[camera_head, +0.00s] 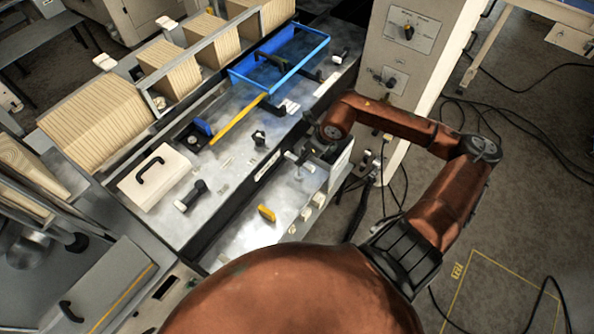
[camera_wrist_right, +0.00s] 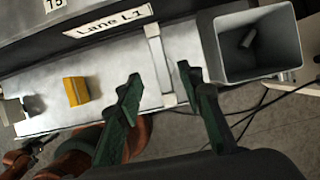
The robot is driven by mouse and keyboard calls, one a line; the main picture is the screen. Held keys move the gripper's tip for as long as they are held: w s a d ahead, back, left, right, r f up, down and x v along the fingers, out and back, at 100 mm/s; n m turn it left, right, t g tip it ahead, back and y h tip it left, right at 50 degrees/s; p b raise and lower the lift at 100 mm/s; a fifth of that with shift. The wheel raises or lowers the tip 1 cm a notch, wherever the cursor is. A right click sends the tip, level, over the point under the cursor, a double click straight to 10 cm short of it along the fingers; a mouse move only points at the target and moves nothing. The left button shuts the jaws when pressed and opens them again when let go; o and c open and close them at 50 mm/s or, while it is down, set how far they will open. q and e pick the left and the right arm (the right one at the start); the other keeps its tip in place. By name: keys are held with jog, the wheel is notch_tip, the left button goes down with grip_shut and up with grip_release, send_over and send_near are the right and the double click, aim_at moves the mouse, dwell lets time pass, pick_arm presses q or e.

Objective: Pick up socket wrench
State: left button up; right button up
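A slim pale metal bar (camera_wrist_right: 161,68) with thicker ends lies across the metal ledge in the right wrist view. It may be the socket wrench, but I cannot tell for sure. My right gripper (camera_wrist_right: 158,73) is open, with one dark green finger on each side of the bar in the picture. I cannot tell how far above it the fingers are. In the head view my right gripper (camera_head: 312,152) is small and dark at the ledge's far end, partly hiding what lies there. My left gripper is not in view.
A grey square bin (camera_wrist_right: 228,76) stands right of the fingers. A yellow block (camera_wrist_right: 76,91) lies on the ledge (camera_head: 245,238). Behind are a blue tray (camera_head: 301,68), a yellow bar (camera_head: 237,119) and a white handled box (camera_head: 155,178). A tall beige cabinet (camera_head: 385,55) stands beside my arm.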

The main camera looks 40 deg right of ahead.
aim_at(299, 170)
jog(key=shift+x, duration=0.9)
jog(key=p+x, duration=0.1)
jog(key=x, duration=0.4)
jog(key=shift+w+d+p, duration=0.1)
jog(key=shift+p, duration=0.25)
jog(key=shift+c, duration=0.4)
jog(key=shift+c, duration=0.7)
grip_shut()
jog(key=shift+r, duration=0.1)
